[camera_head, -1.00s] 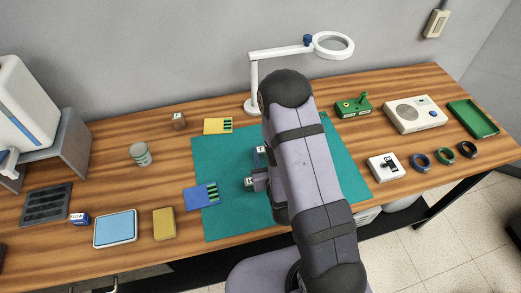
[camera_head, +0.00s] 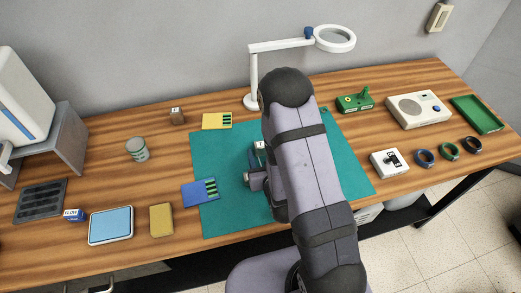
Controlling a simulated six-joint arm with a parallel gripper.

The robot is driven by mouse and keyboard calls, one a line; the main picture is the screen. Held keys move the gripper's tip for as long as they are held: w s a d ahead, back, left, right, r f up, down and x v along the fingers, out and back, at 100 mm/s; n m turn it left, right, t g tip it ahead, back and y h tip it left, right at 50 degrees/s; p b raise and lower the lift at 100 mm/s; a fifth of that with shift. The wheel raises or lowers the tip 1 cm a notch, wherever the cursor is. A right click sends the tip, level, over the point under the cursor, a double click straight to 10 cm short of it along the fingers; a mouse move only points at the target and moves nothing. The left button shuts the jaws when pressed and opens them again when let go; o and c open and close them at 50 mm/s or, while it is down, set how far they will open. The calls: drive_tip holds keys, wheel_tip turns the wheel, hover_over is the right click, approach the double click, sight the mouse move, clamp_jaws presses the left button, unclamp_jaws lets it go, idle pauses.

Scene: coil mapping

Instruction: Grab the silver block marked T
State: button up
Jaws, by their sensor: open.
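A small silver block (camera_head: 260,146) with a pale marked face stands on the teal mat (camera_head: 222,220), just left of my arm. Its mark is too small to read now, and my arm and gripper hide part of it. A second small pale block (camera_head: 246,177) shows only as a sliver at the left edge of my gripper. My gripper (camera_head: 254,170) is open, low over the mat, just below the silver block in the picture. Its fingers are mostly hidden by my arm, so I cannot tell whether they touch either block.
A blue card (camera_head: 198,193) lies at the mat's left edge and a yellow card (camera_head: 216,121) at its upper left. A brown block (camera_head: 177,117) stands farther left. The magnifier lamp (camera_head: 251,98) rises behind the mat. A white switch box (camera_head: 388,163) stands right. The mat's lower left is clear.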

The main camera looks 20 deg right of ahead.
sight(262, 151)
drive_tip(key=shift+w+f, duration=0.1)
drive_tip(key=w+f+b, duration=0.1)
drive_tip(key=b, duration=0.3)
drive_tip(key=w+b, duration=0.1)
drive_tip(key=b, duration=0.1)
drive_tip(key=shift+w+d+f, duration=0.1)
drive_tip(key=shift+w+f, duration=0.05)
drive_tip(key=shift+f, duration=0.15)
drive_tip(key=shift+x, duration=1.1)
drive_tip(key=shift+r, duration=0.2)
drive_tip(key=c, duration=1.2)
drive_tip(key=shift+c, duration=0.2)
drive_tip(key=shift+w+r, duration=0.1)
drive_tip(key=shift+r, duration=0.05)
wheel_tip(262, 151, up, 7)
drive_tip(key=shift+r, duration=0.2)
drive_tip(key=shift+r+p, duration=0.6)
drive_tip(key=shift+r, duration=0.6)
